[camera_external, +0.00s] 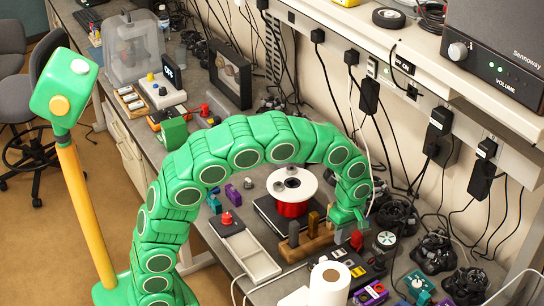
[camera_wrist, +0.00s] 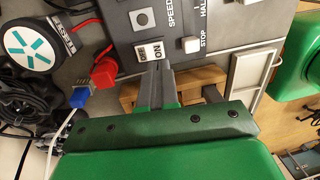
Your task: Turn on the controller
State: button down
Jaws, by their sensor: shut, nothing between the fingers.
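The controller (camera_wrist: 200,18) is a grey box at the top of the wrist view. It has an OFF/ON rocker switch (camera_wrist: 150,52), a square white STOP button (camera_wrist: 191,44) and a dial-like button (camera_wrist: 142,18) by the SPEED label. My gripper (camera_wrist: 157,68) is shut and empty, its fingertips right at the ON end of the rocker. I cannot tell whether they touch it. In the external view my gripper (camera_external: 347,228) points down just behind the controller (camera_external: 346,258), and the switch is too small to read there.
A red plug (camera_wrist: 104,72) and a round TEST button (camera_wrist: 29,46) lie left of the controller in the wrist view. A wooden peg block (camera_external: 305,242), a paper roll (camera_external: 329,285), a red spool (camera_external: 292,208) and cables crowd the bench.

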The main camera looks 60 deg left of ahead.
aim_at(336, 254)
jog(key=shift+s+f, duration=0.15)
jog(key=shift+f, duration=1.05)
jog(key=shift+s+f, duration=0.15)
jog(key=shift+f, duration=1.05)
jog(key=shift+s+f, duration=0.1)
jog(key=shift+s, duration=0.05)
jog(key=shift+w, duration=0.25)
jog(key=shift+w+r, duration=0.2)
jog(key=shift+w, duration=0.4)
jog(key=shift+r, duration=0.15)
